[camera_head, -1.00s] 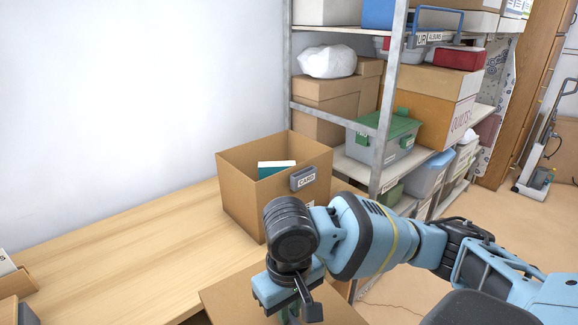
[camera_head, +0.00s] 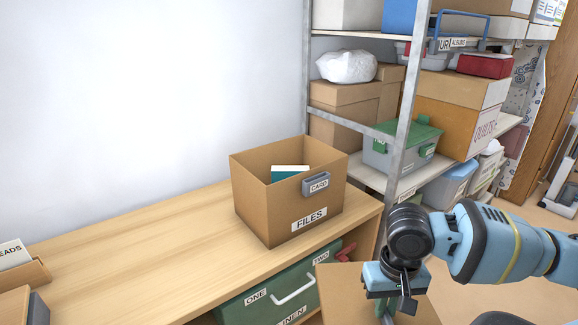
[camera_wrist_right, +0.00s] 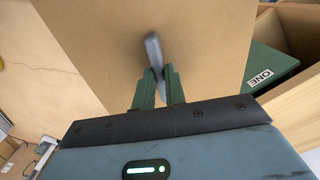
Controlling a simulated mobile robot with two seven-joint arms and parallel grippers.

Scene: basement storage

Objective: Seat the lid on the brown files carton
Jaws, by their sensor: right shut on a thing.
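The brown files carton (camera_head: 262,205) stands open on the wooden bench, with a FILES label and a grey CARD holder on its front. A teal and white item shows inside. My right gripper (camera_head: 388,308) is at the lower right, in front of the bench and apart from the carton. It is shut on the grey handle of a flat brown lid (camera_head: 338,293). In the right wrist view the green fingers (camera_wrist_right: 158,88) pinch the handle (camera_wrist_right: 153,50) at the middle of the lid (camera_wrist_right: 110,45). My left gripper is not in view.
A green drawer or box (camera_head: 262,300) marked ONE, TWO and LINEN sits under the bench top (camera_head: 130,255). A metal shelf (camera_head: 400,105) with boxes and bins stands behind and right of the carton.

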